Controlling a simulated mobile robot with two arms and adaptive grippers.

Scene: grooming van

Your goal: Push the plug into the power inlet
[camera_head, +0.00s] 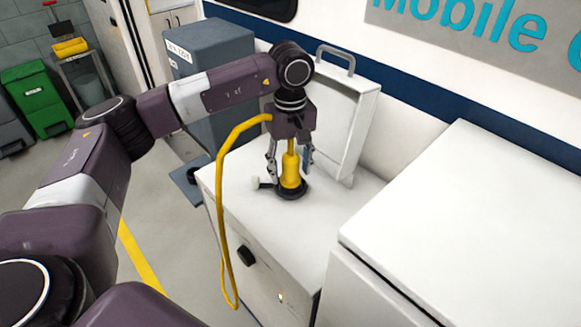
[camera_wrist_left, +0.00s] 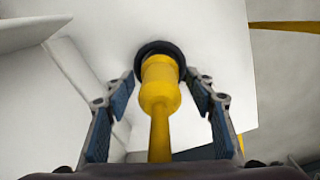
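The yellow plug (camera_head: 291,168) stands upright at the black round power inlet (camera_head: 291,193) on top of a white cabinet. In the left wrist view the plug (camera_wrist_left: 160,82) meets the dark ring of the inlet (camera_wrist_left: 145,49). How deep it sits I cannot tell. My left gripper (camera_head: 290,174) points down over the plug, one finger on each side. In the left wrist view the gripper (camera_wrist_left: 161,88) is open, with clear gaps between both fingers and the plug. A yellow cable (camera_head: 222,210) loops from near the gripper down the cabinet's front. My right gripper is not in view.
A white upright panel with a handle (camera_head: 352,112) stands close behind the inlet. A white box (camera_head: 470,230) rises at the right. The white cabinet top (camera_head: 245,205) is mostly clear in front. A grey bin (camera_head: 212,50) stands behind my left arm.

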